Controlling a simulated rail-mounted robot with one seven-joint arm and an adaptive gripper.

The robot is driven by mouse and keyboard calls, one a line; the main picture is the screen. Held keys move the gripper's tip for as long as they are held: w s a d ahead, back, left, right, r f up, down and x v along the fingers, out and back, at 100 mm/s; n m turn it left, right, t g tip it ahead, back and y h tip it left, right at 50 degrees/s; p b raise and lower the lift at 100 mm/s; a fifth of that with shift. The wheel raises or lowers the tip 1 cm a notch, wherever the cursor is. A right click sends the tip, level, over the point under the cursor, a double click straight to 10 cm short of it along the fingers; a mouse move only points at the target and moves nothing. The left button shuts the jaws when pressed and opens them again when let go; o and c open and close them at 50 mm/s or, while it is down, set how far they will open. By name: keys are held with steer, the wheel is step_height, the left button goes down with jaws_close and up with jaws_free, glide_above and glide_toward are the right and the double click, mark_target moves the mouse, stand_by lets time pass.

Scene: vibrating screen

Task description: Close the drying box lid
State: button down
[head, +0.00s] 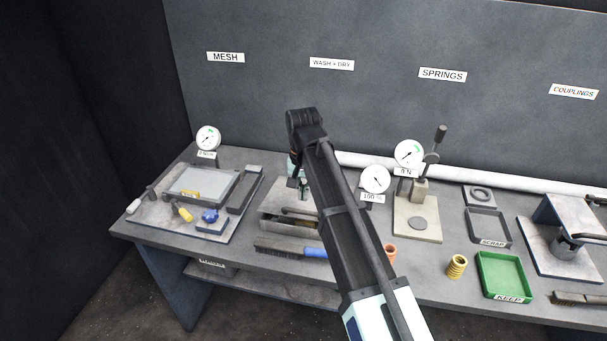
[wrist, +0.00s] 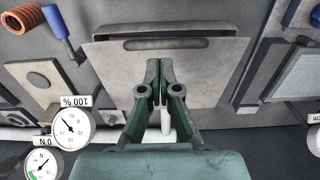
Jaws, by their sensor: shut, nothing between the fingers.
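The drying box (head: 272,222) is a grey metal box under the WASH + DRY sign, partly hidden by my arm in the head view. Its lid (wrist: 118,75) is a broad pale grey plate with a dark bar-like handle (wrist: 180,43) along one edge in the wrist view. I cannot tell exactly how far the lid stands open. My gripper (wrist: 159,66) has its fingers together with nothing between them. It is over the lid plate, its tips close to the handle; I cannot tell whether they touch. In the head view my gripper (head: 303,190) points down at the box.
A blue-handled brush (head: 290,247) lies in front of the box. A 100 % gauge (head: 375,180) stands right of it, and a mesh tray (head: 202,185) lies left. An orange spring (head: 389,253), a yellow spring (head: 456,266) and a green KEEP tray (head: 502,274) are further right.

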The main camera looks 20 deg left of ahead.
steer(key=p, duration=0.1)
glide_above(302, 219)
steer(key=shift+s+d+f, duration=0.15)
steer(key=shift+d+f, duration=0.05)
steer(key=shift+f, duration=0.85)
steer(key=shift+s+d+f, duration=0.15)
steer(key=shift+f, duration=0.85)
steer(key=f+b, duration=0.1)
steer(key=s+f+t+b, duration=0.1)
steer(key=f, duration=0.1)
steer(key=s+f+t+b, duration=0.1)
steer(key=f+b, duration=0.1)
steer(key=shift+d, duration=0.1)
